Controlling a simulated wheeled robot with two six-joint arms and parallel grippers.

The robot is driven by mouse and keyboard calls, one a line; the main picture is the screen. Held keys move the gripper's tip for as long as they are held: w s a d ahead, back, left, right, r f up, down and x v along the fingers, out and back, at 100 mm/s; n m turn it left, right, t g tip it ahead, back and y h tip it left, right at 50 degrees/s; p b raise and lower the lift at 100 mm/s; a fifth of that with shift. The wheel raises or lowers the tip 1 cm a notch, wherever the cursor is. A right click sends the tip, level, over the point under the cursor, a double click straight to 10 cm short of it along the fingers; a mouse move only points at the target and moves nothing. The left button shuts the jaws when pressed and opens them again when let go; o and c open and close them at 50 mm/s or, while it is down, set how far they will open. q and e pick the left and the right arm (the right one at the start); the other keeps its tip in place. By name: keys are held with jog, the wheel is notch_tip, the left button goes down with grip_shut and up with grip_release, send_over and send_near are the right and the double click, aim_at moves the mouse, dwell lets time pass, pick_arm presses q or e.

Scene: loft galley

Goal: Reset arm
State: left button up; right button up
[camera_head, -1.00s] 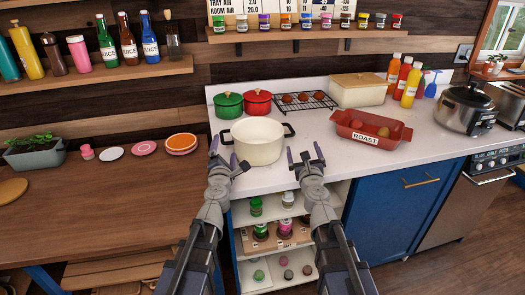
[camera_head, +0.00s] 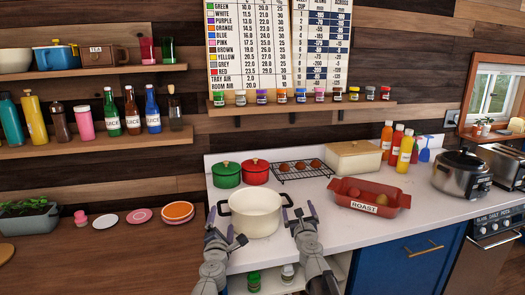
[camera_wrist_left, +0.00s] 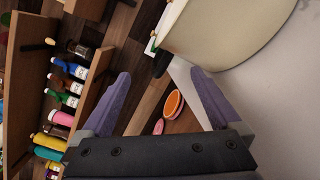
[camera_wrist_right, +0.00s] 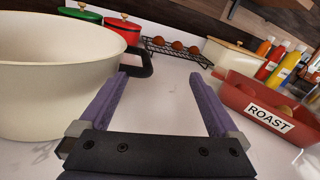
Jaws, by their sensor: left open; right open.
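My left gripper (camera_head: 224,226) is open and empty at the left side of a cream two-handled pot (camera_head: 256,214) on the white counter. In the left wrist view the pot (camera_wrist_left: 225,30) fills the top right, beyond the open fingers (camera_wrist_left: 160,100). My right gripper (camera_head: 300,217) is open and empty at the pot's right side. In the right wrist view the pot (camera_wrist_right: 55,75) is on the left, and its dark handle (camera_wrist_right: 140,62) shows beyond the open fingers (camera_wrist_right: 160,100). Neither gripper visibly grips a handle.
A red roast dish (camera_head: 370,197), green pot (camera_head: 227,174), red pot (camera_head: 256,172), wire rack (camera_head: 304,171), cream box (camera_head: 354,157) and sauce bottles (camera_head: 405,150) stand on the counter (camera_head: 310,235). A slow cooker (camera_head: 461,174) is at right. Plates (camera_head: 178,211) lie on the wooden table at left.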

jog(key=w, duration=0.5)
jog(key=shift+a, duration=0.1)
pick_arm(q)
jog(key=shift+w, duration=0.6)
pick_arm(e)
jog(key=shift+s, duration=0.2)
pick_arm(q)
jog(key=shift+w, duration=0.15)
